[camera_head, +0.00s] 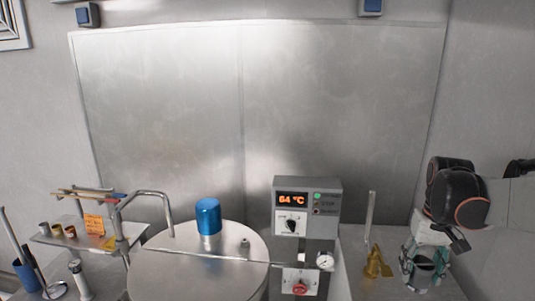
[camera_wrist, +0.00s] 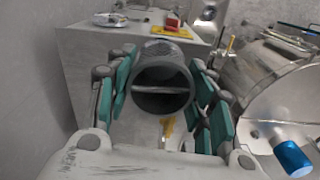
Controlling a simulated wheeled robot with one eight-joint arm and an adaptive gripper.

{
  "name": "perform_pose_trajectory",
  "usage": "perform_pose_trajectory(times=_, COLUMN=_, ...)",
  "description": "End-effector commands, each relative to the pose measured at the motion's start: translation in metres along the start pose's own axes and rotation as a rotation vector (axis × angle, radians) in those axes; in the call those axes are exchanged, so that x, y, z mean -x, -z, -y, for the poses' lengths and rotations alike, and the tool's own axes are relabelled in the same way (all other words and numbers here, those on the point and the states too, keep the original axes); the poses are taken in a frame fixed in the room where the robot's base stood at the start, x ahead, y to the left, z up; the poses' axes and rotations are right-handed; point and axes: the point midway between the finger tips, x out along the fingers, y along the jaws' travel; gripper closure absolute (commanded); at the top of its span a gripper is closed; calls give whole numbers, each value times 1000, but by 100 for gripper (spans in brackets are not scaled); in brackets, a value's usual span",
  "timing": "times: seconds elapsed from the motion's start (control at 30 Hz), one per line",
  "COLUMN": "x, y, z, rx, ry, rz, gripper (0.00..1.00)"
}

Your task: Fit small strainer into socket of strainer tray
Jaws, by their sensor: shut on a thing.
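The small strainer (camera_wrist: 163,98) is a dark grey open cylinder with a perforated side and a bar across its mouth. My gripper (camera_wrist: 162,90) has teal-padded fingers closed on either side of it. In the head view my gripper (camera_head: 425,262) is at the far right, and the strainer (camera_head: 424,276) shows as a dark round shape between the fingers, above the right counter. No strainer tray can be made out for certain. A raised metal shelf (camera_head: 62,243) with small cups stands at the far left; whether it has a strainer socket is unclear.
A yellow funnel-like piece (camera_head: 376,263) is left of my gripper, beside an upright metal rod (camera_head: 370,222). A control box (camera_head: 306,208) reads 64 °C. A large round steel lid (camera_head: 180,258) with a blue cap (camera_head: 207,216) fills the middle front. The back wall is clear.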

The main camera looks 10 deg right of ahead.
Motion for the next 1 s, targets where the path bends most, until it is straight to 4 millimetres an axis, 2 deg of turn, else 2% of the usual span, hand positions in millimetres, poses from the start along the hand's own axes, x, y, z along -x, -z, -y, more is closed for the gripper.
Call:
perform_pose_trajectory(times=0.27, x=-52, y=1, z=65, rx=96, ry=0, rz=0, gripper=80)
perform_pose_trajectory(times=0.5, x=-123, y=2, z=155, rx=224, ry=0, rz=0, gripper=80)
perform_pose_trajectory(times=0.6, x=-147, y=3, z=183, rx=263, ry=0, rz=0, gripper=80)
perform_pose_trajectory(times=0.87, x=-194, y=3, z=241, rx=344, ry=0, rz=0, gripper=80)
perform_pose_trajectory(times=1.0, x=-220, y=3, z=236, rx=337, ry=0, rz=0, gripper=80)
